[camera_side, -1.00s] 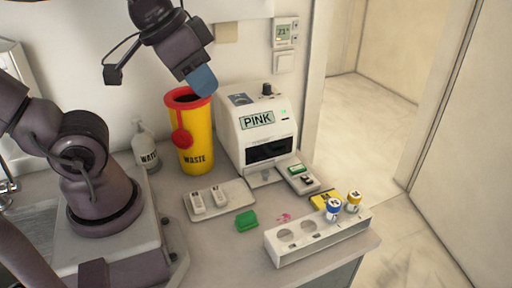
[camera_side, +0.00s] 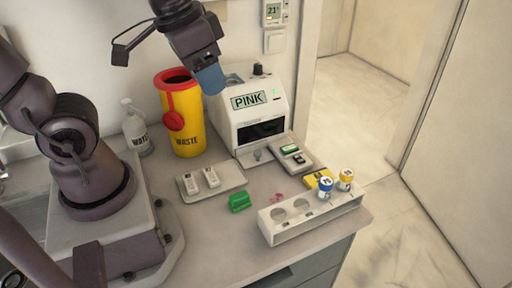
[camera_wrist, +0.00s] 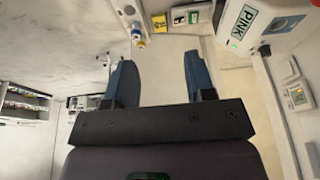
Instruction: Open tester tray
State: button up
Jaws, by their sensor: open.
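The tester (camera_side: 282,103) is a white machine with a "PINK" display, a dark front window (camera_side: 262,131) and a black knob on top. It stands against the back wall in the side view. A small grey tab (camera_side: 261,155) shows low on its front; I cannot tell whether it belongs to the tray. The tester also shows at the upper right of the wrist view (camera_wrist: 236,25). My gripper (camera_side: 211,80) has blue fingers and is up at the tester's left, above and apart from it. In the wrist view its fingers (camera_wrist: 157,75) are spread, with nothing between them.
A yellow waste bin (camera_side: 186,130) with a red rim stands left of the tester. In front lie a grey tray (camera_side: 227,184) with two white pieces, a green block (camera_side: 240,202), a white rack (camera_side: 290,231) and two capped vials. A small device (camera_side: 298,167) is beside the tester's front.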

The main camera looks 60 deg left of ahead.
jog(key=w+a+f+m+g, duration=0.2)
jog(key=w+a+f+g, duration=0.15)
jog(key=w+f, duration=0.35)
jog(key=m+g+y, duration=0.3)
jog(key=m, duration=0.4)
send_near(258, 152)
jog(key=x, duration=0.9)
jog(key=shift+w+r, duration=0.1)
grip_shut()
